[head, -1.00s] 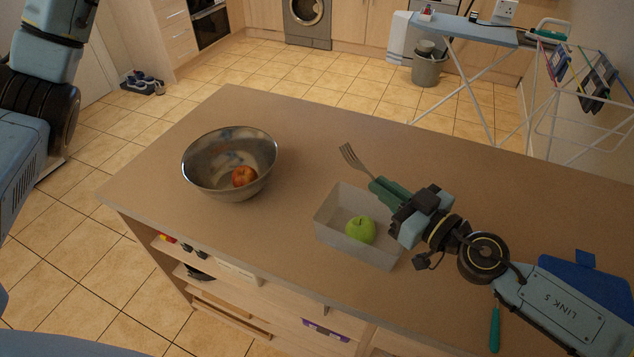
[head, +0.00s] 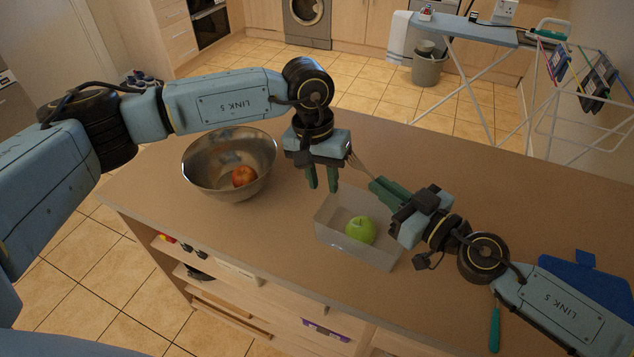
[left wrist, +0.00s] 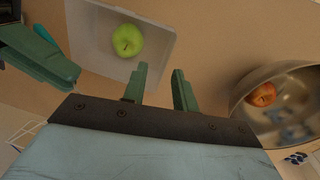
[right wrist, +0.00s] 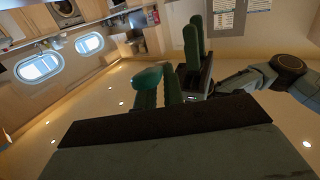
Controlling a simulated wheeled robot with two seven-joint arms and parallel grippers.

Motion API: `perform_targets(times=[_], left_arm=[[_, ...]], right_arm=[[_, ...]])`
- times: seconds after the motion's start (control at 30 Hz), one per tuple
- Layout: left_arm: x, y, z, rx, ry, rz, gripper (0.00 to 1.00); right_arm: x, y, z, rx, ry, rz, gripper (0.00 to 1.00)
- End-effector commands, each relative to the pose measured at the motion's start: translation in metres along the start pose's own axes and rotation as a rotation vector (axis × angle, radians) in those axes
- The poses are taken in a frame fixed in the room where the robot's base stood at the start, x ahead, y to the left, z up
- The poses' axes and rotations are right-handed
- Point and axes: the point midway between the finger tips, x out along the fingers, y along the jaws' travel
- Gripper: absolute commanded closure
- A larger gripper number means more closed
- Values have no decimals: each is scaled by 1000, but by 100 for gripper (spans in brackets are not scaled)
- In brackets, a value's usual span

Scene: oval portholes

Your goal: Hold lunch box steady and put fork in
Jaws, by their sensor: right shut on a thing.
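The grey, open lunch box (head: 333,222) stands on the counter with a green apple (head: 361,230) inside; both also show in the left wrist view, the box (left wrist: 88,38) and the apple (left wrist: 127,40). My right gripper (head: 383,190) is shut on the fork (head: 358,164), above the box's far right side. The fork's tines point up and left, and its handle is mostly hidden by the fingers. A teal end (right wrist: 146,77) shows between those fingers in the right wrist view. My left gripper (head: 323,188) is open and empty, pointing down just beyond the box's far left corner, apart from it.
A metal bowl (head: 205,183) with a red apple (head: 244,177) stands left of the lunch box, close to my left gripper. A blue item (head: 585,270) and a teal-handled item (head: 494,330) lie at the right. The counter beyond the box is clear.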

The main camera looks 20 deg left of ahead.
Motion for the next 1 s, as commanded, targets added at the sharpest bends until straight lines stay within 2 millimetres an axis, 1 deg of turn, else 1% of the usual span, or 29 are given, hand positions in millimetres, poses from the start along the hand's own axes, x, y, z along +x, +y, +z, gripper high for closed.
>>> perform_targets(times=[0.03,0.1,0.27,0.37,0.6,0.7,0.83,1.0], left_arm=[[7,-5,2,36,-2,-36,72],[14,-10,4,69,-4,-69,72],[28,-13,5,88,-7,-87,72],[44,-14,5,87,-9,-86,72],[90,-18,5,84,-8,-84,72],[107,-19,5,84,-8,-84,72],[123,-20,5,84,-6,-84,72],[133,-22,4,84,-5,-84,72]], right_arm=[[0,0,0,0,0,0,100],[0,0,0,0,0,0,100],[0,0,0,0,0,0,100],[0,0,0,0,0,0,100],[0,0,0,0,0,0,100],[0,0,0,0,0,0,100],[0,0,0,0,0,0,100],[0,0,0,0,0,0,100]])
